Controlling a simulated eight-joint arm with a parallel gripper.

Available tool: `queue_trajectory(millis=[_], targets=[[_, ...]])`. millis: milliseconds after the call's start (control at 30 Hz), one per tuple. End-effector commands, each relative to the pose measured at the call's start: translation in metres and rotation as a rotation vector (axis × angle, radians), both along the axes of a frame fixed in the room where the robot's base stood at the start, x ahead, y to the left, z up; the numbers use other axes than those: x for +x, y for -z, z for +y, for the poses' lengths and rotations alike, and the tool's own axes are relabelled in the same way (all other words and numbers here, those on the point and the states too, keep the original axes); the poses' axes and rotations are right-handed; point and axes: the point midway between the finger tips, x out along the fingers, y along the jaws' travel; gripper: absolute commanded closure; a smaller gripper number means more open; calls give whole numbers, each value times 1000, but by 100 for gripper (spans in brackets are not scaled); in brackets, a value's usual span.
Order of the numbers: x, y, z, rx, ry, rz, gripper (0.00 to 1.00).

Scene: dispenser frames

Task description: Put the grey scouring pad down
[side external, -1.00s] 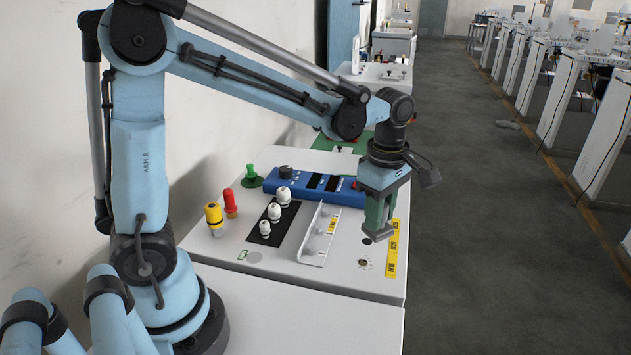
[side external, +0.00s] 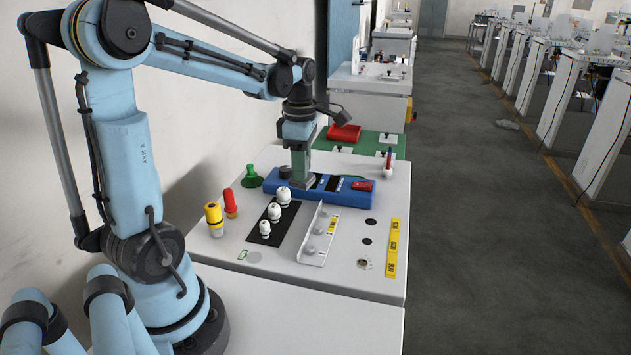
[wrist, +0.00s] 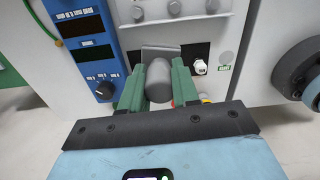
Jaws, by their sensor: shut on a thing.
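The grey scouring pad (side external: 301,184) is a small grey block under my gripper (side external: 300,168). In the wrist view the pad (wrist: 161,52) sits between the two green fingers of my gripper (wrist: 158,84), which are shut on it. In the side view the pad overlaps the front of the blue box with displays. I cannot tell whether it touches the box or the panel top, or hangs above them.
The blue box (side external: 338,192) lies across the white panel. White-capped pegs on a black strip (side external: 253,231) and a metal bracket (side external: 306,248) stand nearer. Red (side external: 230,199), yellow (side external: 213,215) and green (side external: 250,173) pieces stand left.

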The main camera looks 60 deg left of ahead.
Motion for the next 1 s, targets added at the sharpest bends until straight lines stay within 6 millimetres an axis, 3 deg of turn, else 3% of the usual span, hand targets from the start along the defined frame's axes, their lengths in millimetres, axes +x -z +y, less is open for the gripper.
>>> queue_trajectory(millis=[100,367,800,1000], targets=[[-20,-4,28,0,-103,0,100],[-42,-5,55,-1,-197,-1,100],[-76,45,132,-1,-203,-1,100],[-87,61,155,-1,-199,-1,100]])
